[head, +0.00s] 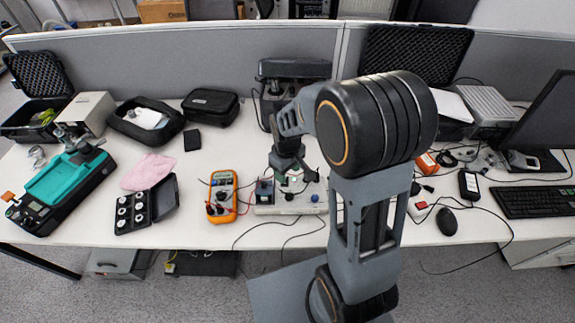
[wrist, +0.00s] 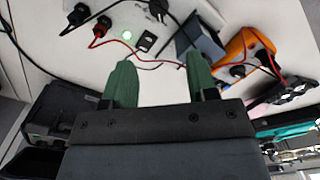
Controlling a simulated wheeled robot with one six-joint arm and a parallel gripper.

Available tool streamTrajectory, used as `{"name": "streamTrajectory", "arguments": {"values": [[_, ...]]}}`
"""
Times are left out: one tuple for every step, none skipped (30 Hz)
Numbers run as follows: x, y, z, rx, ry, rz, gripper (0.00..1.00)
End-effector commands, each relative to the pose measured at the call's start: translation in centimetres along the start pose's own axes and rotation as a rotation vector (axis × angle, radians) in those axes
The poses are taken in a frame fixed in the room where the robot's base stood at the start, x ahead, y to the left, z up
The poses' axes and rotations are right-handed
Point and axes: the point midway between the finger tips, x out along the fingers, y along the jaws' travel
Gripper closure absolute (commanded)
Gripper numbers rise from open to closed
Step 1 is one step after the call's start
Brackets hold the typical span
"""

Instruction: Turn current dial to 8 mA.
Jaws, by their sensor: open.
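My gripper (wrist: 158,62) is open and empty, with its two green fingers apart above a pale panel (wrist: 165,92). In the head view my arm reaches down over the white instrument box (head: 265,209) on the middle of the desk. A blue knob (head: 315,197) shows at the right of that box; I cannot tell whether it is the current dial. No dial scale or mA reading is legible. In the wrist view, a lit green round spot (wrist: 127,35) and a small black switch (wrist: 147,41) are on the panel beyond the fingers. My arm hides part of the box.
An orange multimeter (head: 222,196) with leads stands left of the box; it also shows in the wrist view (wrist: 236,48). Red and black plugs (wrist: 102,26) and loose cables cross the panel. A black case of weights (head: 146,205) lies farther left. A grey partition (head: 190,64) backs the desk.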

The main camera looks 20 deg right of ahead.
Motion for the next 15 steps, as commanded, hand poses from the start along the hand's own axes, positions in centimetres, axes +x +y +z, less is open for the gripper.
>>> {"name": "streamTrajectory", "arguments": {"values": [[-0.7,0.0,-0.1,0.0,0.003,0.002,0.47],[-0.9,0.0,-0.1,0.0,0.003,0.001,0.47],[-1.3,0.0,0.0,0.0,0.002,0.001,0.47],[-1.5,0.0,-0.1,0.0,0.002,0.001,0.47],[-1.7,0.0,-0.1,0.0,0.002,0.001,0.47],[-1.9,0.0,0.0,0.0,0.002,0.001,0.47],[-2.0,0.0,0.0,0.0,0.001,0.001,0.47],[-2.1,0.0,0.0,0.0,0.001,0.0,0.47],[-2.2,0.0,0.0,0.0,0.001,0.0,0.47],[-2.2,0.0,0.0,0.0,0.0,0.0,0.47],[-2.2,0.0,0.0,0.0,0.0,0.0,0.47],[-2.2,0.0,0.0,0.0,0.0,0.0,0.47],[-2.2,0.0,0.0,0.0,0.0,0.0,0.47],[-2.2,0.0,0.0,0.0,0.0,0.0,0.47],[-2.2,0.0,0.0,0.0,0.0,0.0,0.47]]}}
